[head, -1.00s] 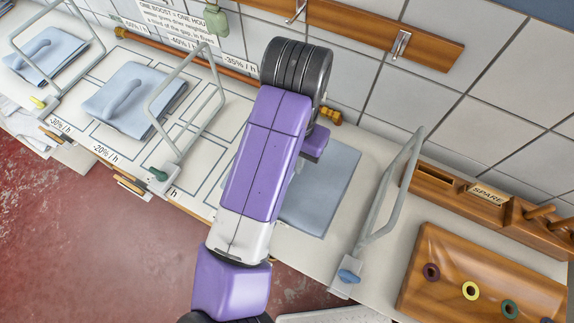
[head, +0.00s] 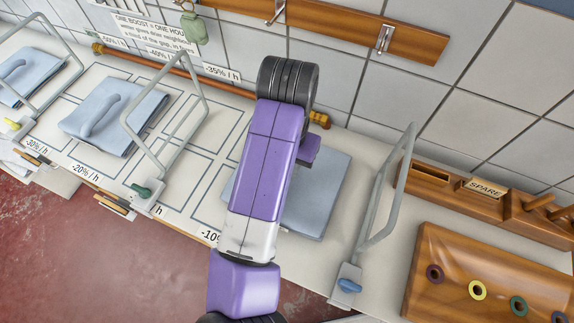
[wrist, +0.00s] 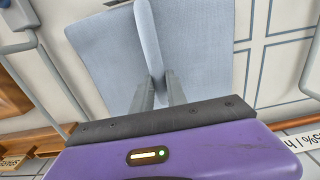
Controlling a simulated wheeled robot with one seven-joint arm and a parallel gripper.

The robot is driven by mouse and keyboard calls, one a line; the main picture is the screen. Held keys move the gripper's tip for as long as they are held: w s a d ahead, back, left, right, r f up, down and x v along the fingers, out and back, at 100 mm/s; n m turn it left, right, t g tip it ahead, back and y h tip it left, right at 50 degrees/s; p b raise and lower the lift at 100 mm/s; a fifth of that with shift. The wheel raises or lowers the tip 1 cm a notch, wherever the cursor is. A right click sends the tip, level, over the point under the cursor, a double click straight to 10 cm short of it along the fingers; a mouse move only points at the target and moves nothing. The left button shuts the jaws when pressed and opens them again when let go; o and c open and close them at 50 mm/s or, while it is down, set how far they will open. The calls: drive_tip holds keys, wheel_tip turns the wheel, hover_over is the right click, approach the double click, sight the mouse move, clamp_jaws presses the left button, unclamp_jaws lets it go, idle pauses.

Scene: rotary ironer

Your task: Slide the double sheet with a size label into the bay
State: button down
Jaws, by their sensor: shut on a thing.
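A folded pale blue sheet (head: 323,195) lies on the white table beneath my arm, left of the right-hand grey hoop. In the wrist view the sheet (wrist: 205,60) has a raised ridge (wrist: 149,38) running between my fingers. My gripper (wrist: 160,92) is shut on this ridge. In the head view my arm hides the fingers and part of the sheet. I cannot make out a size label on it. Bays are drawn as dark outlines on the table, and empty outlines (head: 195,185) show left of my arm.
The right-hand hoop (head: 388,200) with a blue foot stands right of the sheet. Another hoop (head: 170,115) with a green foot stands left, beside a second folded blue sheet (head: 115,115). A copper pipe (head: 230,87) runs along the wall. A wooden board with rings (head: 485,275) lies right.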

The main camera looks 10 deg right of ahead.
drive_tip(key=shift+f, duration=0.25)
idle(0.4)
drive_tip(key=c, duration=1.3)
unclamp_jaws()
drive_tip(key=shift+o, duration=0.2)
wheel_tip(320, 180, up, 8)
drive_tip(key=shift+f, duration=0.1)
